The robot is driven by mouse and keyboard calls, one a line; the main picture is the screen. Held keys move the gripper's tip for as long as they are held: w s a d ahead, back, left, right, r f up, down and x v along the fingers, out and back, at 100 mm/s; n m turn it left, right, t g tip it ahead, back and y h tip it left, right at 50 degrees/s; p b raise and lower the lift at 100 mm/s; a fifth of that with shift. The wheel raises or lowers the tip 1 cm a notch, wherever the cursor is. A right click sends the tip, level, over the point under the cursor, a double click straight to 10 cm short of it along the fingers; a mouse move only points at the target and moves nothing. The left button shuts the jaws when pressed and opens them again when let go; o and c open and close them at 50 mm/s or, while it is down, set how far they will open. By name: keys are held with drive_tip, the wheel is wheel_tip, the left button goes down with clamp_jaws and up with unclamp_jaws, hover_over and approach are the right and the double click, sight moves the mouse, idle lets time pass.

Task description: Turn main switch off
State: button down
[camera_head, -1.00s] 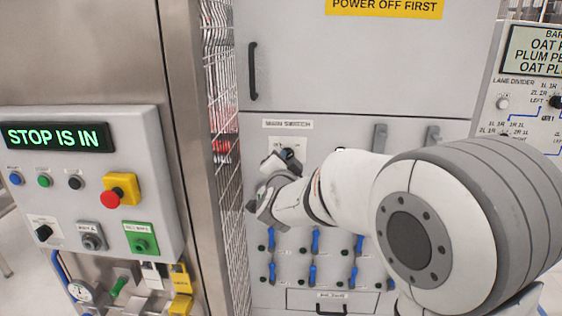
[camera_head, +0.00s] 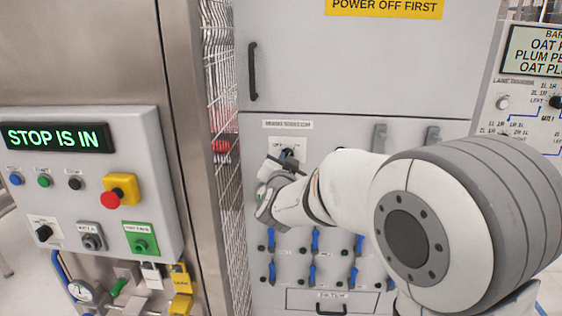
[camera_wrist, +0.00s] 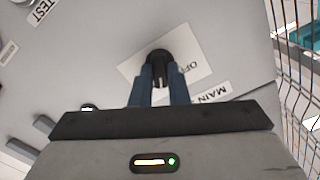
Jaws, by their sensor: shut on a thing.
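The main switch is a dark rotary knob (camera_wrist: 158,57) on a white plate (camera_wrist: 192,62) on the grey cabinet front. In the wrist view the plate shows the letters "OF" beside the knob, and a "MAIN" label lies below it. My gripper (camera_wrist: 160,76) is shut on the knob, with a blue finger on each side of it. In the head view my gripper (camera_head: 283,165) is at the plate under the main switch label (camera_head: 287,124). The gripper and wrist hide part of the knob there. I cannot read which position the knob points to.
A panel with a red stop button (camera_head: 111,199) and a lit "STOP IS IN" display (camera_head: 57,136) stands at the left. A wire mesh guard (camera_head: 222,110) is just left of the cabinet. Several blue-handled levers (camera_head: 313,241) sit below my arm.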

drive_tip(key=shift+r+n+p, duration=0.15)
drive_tip(key=shift+n+p, duration=1.05)
drive_tip(key=shift+n, duration=2.35)
drive_tip(key=shift+r+n+p, duration=0.15)
drive_tip(key=shift+n+p, duration=1)
drive_tip(key=shift+n, duration=2.4)
drive_tip(key=c, duration=1.4)
unclamp_jaws()
drive_tip(key=shift+a+f, duration=0.1)
drive_tip(key=shift+f, duration=0.1)
drive_tip(key=s+b, duration=0.2)
drive_tip(key=s, duration=0.6)
